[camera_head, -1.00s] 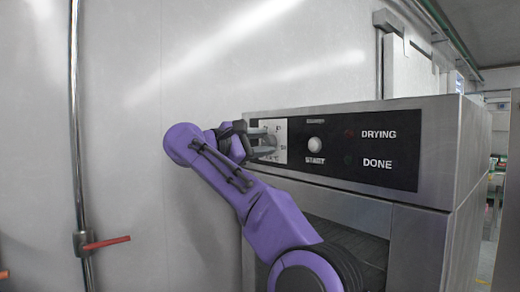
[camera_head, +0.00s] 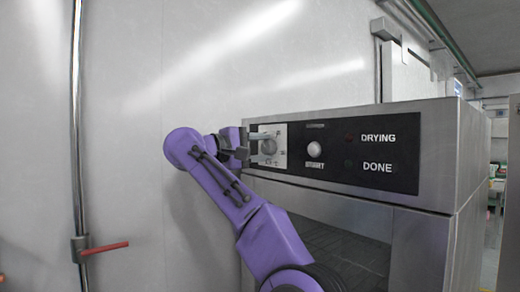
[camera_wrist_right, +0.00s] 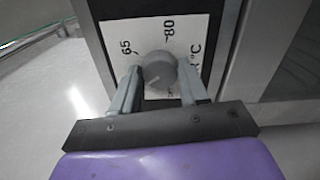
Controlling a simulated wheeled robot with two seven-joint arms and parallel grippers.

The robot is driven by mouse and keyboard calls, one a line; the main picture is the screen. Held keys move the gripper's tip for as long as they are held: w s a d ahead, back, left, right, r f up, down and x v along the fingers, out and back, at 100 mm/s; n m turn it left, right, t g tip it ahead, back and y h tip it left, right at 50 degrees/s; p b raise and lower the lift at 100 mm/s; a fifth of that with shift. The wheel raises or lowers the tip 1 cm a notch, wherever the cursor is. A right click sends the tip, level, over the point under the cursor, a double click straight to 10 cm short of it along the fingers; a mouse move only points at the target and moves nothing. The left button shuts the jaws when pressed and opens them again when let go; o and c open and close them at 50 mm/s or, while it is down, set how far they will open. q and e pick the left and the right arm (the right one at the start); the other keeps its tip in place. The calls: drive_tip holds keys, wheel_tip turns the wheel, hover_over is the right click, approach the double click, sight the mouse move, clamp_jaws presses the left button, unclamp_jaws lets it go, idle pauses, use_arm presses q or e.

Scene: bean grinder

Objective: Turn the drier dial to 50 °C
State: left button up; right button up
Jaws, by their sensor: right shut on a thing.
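The drier dial (camera_head: 269,147) is a round grey knob on a white scale plate (camera_head: 281,155) at the left end of the drier's black panel. My right gripper (camera_head: 262,146) reaches it from the left and is shut on it. In the right wrist view the dial (camera_wrist_right: 160,69) sits between the two fingers of the gripper (camera_wrist_right: 160,82). A thin mark on the knob points toward the lower left. The labels 65, 80 and °C are readable; the fingers hide part of the scale, and I cannot read a 50. My left gripper is not in view.
A round start button (camera_head: 314,149) and the DRYING and DONE labels are right of the dial on the panel (camera_head: 400,150). The steel drier body (camera_head: 420,245) is below. A vertical pipe with a red handle (camera_head: 105,247) stands at the left. The wall between is bare.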

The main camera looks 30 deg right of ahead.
drive_tip(key=o, duration=1.1)
drive_tip(key=shift+c, duration=0.2)
drive_tip(key=a+p, duration=0.2)
drive_tip(key=a, duration=0.8)
drive_tip(key=shift+s+a, duration=0.3)
drive_tip(key=shift+s, duration=0.1)
